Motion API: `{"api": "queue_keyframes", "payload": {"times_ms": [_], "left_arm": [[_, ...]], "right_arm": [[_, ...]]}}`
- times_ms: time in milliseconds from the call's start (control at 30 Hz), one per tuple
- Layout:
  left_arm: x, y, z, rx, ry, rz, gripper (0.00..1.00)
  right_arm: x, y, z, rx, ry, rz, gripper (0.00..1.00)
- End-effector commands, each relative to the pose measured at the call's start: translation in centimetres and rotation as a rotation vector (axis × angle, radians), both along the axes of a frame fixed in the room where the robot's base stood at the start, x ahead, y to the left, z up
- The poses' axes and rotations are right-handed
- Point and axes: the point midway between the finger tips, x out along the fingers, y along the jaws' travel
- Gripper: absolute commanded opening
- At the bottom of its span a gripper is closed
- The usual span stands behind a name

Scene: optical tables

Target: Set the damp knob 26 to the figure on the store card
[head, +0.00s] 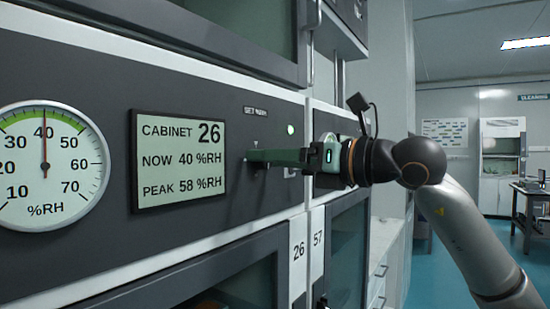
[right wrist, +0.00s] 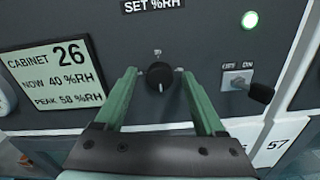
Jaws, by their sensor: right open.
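The damp knob 26 (right wrist: 158,76) is a small black round knob under the "SET %RH" label, with a white mark pointing down in the right wrist view. My right gripper (right wrist: 159,72) is open, its green fingers on either side of the knob; I cannot tell whether they touch it. In the head view the right gripper (head: 254,157) reaches in to the panel from the right and hides most of the knob. The cabinet 26 display (head: 180,160) reads now 40 %RH and peak 58 %RH. I cannot make out a store card. My left gripper is not in view.
A round %RH dial (head: 45,168) reads about 40. An off/on toggle switch (right wrist: 236,80) sits right of the knob, below a lit green lamp (right wrist: 250,19). Labels 26 (head: 298,254) and 57 (head: 317,240) mark neighbouring cabinets.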

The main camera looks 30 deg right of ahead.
Motion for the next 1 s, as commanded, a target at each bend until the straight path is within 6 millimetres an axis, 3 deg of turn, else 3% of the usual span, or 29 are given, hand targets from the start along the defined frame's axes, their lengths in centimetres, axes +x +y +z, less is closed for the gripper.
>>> {"api": "queue_keyframes", "payload": {"times_ms": [67, 700, 1000], "left_arm": [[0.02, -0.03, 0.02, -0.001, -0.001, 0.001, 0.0], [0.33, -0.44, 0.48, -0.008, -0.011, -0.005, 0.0], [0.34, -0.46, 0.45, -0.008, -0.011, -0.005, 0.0]], "right_arm": [[-0.01, 0.0, 0.0, 0.0, 0.0, 0.0, 0.72], [-0.03, -0.02, -0.02, 0.0, 0.001, 0.0, 0.0], [-0.04, -0.02, -0.04, 0.008, 0.004, 0.0, 0.0]]}}
